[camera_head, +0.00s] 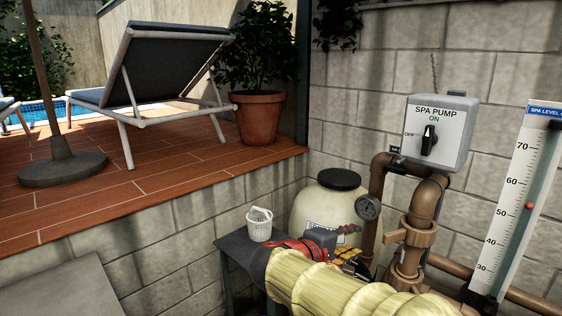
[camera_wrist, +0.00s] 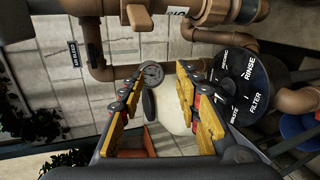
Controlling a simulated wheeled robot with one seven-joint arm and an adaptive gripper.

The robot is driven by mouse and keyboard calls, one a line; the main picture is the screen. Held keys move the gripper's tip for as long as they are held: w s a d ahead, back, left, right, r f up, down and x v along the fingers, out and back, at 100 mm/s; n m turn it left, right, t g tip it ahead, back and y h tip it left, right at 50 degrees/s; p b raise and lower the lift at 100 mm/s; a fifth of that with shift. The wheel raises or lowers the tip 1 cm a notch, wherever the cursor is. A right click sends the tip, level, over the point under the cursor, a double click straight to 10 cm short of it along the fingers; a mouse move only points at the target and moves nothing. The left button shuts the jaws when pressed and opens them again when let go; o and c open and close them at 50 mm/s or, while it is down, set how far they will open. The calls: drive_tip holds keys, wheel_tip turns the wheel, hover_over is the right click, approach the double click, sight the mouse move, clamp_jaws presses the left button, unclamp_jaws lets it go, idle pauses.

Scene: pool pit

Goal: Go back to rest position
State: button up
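My gripper (camera_head: 352,247) hangs in front of the cream filter tank (camera_head: 325,208), beside the brown pipes. It also shows in the wrist view (camera_wrist: 163,85), where its two yellow-padded fingers stand wide apart with nothing between them. The tank and a round pressure gauge (camera_wrist: 152,73) appear behind the gap. My arm in its yellow sleeve reaches in from the lower edge of the head view. I cannot tell the exact distance from the fingers to the tank.
A white basket (camera_head: 259,224) stands on a small dark table (camera_head: 236,246) left of my arm. Brown pipes (camera_head: 424,212) and the spa pump box (camera_head: 436,130) are to the right. A round valve dial (camera_wrist: 252,92) is close on the right in the wrist view.

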drive_tip(key=s+f+m+g+y+p, duration=0.1)
drive_tip(key=s+f+g+y, duration=0.1)
drive_tip(key=s+f, duration=0.3)
drive_tip(key=s+d+f+m+g+y+p, duration=0.1)
drive_tip(key=s+f+g+y, duration=0.1)
drive_tip(key=s, duration=0.6)
drive_tip(key=s+f+m+g+y+p, duration=0.1)
drive_tip(key=s+f+m+g+y, duration=0.1)
drive_tip(key=s+f+y, duration=0.3)
drive_tip(key=s+d+r+m+t+y+p, duration=0.1)
drive_tip(key=s+r+m+p, duration=0.3)
drive_tip(key=s+r, duration=0.4)
drive_tip(key=s+m, duration=0.1)
drive_tip(key=s, duration=0.2)
drive_tip(key=shift+s+r+m+t, duration=0.2)
drive_tip(key=shift+s+m+t, duration=0.1)
drive_tip(key=shift+s, duration=0.05)
